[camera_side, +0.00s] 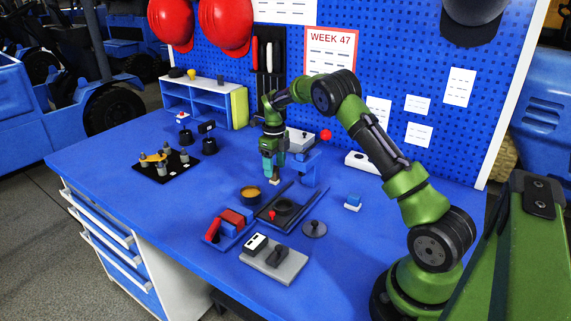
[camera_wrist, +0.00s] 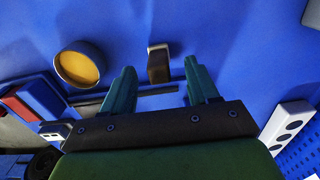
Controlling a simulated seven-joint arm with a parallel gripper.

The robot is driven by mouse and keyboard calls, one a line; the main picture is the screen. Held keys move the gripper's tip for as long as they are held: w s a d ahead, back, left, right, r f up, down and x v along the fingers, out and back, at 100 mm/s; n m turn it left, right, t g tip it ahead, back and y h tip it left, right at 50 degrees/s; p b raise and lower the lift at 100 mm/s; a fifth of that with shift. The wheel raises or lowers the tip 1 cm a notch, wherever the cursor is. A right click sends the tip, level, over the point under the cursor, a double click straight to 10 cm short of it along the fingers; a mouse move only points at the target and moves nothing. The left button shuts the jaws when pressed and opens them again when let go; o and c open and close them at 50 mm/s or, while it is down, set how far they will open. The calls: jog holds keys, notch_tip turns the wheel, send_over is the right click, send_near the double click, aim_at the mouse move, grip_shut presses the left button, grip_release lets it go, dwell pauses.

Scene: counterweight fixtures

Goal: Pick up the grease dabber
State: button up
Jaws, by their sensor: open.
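The grease dabber seems to be the small upright block with a pale top and dark brown side (camera_wrist: 158,66) in the wrist view. It shows as a small brown and whitish piece (camera_side: 275,181) just below my gripper in the side view. My gripper (camera_side: 271,174) points down above it, open and empty. In the wrist view the two teal fingertips (camera_wrist: 160,70) stand apart to either side of the block, with a gap on each side. A round dark pot with amber grease (camera_side: 250,192) stands just beside it, and also shows in the wrist view (camera_wrist: 80,64).
A dark tray with rails (camera_side: 275,208) lies in front of the gripper. A red and blue block holder (camera_side: 231,224) and a grey switch plate (camera_side: 273,262) are nearer.

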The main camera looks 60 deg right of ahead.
aim_at(275, 174)
notch_tip(275, 174, down, 4)
jog(key=shift+r, duration=0.15)
grip_shut()
jog(key=shift+r, duration=5.05)
